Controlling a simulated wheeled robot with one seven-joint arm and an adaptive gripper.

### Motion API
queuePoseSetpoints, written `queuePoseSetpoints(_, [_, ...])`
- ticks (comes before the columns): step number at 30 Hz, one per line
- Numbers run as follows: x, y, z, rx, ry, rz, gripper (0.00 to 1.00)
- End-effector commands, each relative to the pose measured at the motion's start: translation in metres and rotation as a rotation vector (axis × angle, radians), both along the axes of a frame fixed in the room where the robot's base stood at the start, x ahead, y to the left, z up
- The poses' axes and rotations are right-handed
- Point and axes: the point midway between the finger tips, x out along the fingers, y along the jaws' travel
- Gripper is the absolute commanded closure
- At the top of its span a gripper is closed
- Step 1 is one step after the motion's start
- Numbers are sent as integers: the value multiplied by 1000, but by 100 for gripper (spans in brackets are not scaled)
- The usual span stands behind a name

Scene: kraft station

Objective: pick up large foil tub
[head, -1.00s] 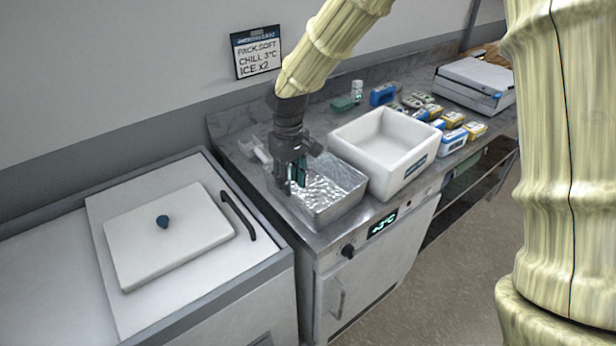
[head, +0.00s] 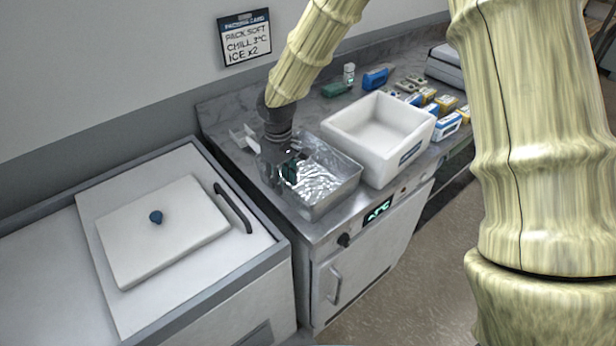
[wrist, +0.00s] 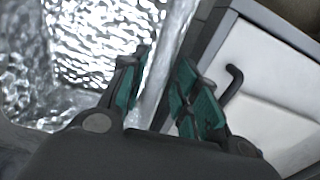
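The large foil tub (head: 335,202) is a shiny, crinkled, open rectangular container on the metal counter, left of the white box. My gripper (head: 288,172) points down at the tub's left side, and its fingertips are partly hidden in the head view. In the wrist view, my gripper (wrist: 160,90) has its two teal-padded fingers apart. The foil tub (wrist: 95,45) fills the upper left there. One finger is over the tub's inside, and the tub's bright side wall runs through the gap between the fingers. I cannot tell whether either finger touches it.
A white open box (head: 400,168) stands close to the tub's right. Small packets (head: 430,98) and a blue item (head: 375,78) lie farther back. A white chest with a lid (head: 160,230) and dark handle (head: 233,208) stands left of the counter. A wall sign (head: 245,38) hangs behind.

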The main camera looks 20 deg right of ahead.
Motion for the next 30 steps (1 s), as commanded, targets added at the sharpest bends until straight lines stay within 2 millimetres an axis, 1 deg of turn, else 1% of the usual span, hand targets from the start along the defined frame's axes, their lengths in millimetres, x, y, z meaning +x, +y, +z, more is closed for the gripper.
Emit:
queuePoseSetpoints(9, [0, 1, -31, -1, 2, 0, 69])
queuePoseSetpoints(12, [0, 1, -38, -1, 2, 2, 69])
queuePoseSetpoints(16, [1, 1, -42, 0, 0, 2, 69])
queuePoseSetpoints(22, [1, 1, -43, 0, 0, 1, 69])
queuePoseSetpoints(23, [1, 1, -43, 0, 0, 1, 71])
queuePoseSetpoints(27, [1, 1, -43, 0, 0, 1, 96])
queuePoseSetpoints(28, [1, 1, -43, 0, 0, 1, 100])
queuePoseSetpoints(30, [0, 1, -43, 0, 0, 1, 100])
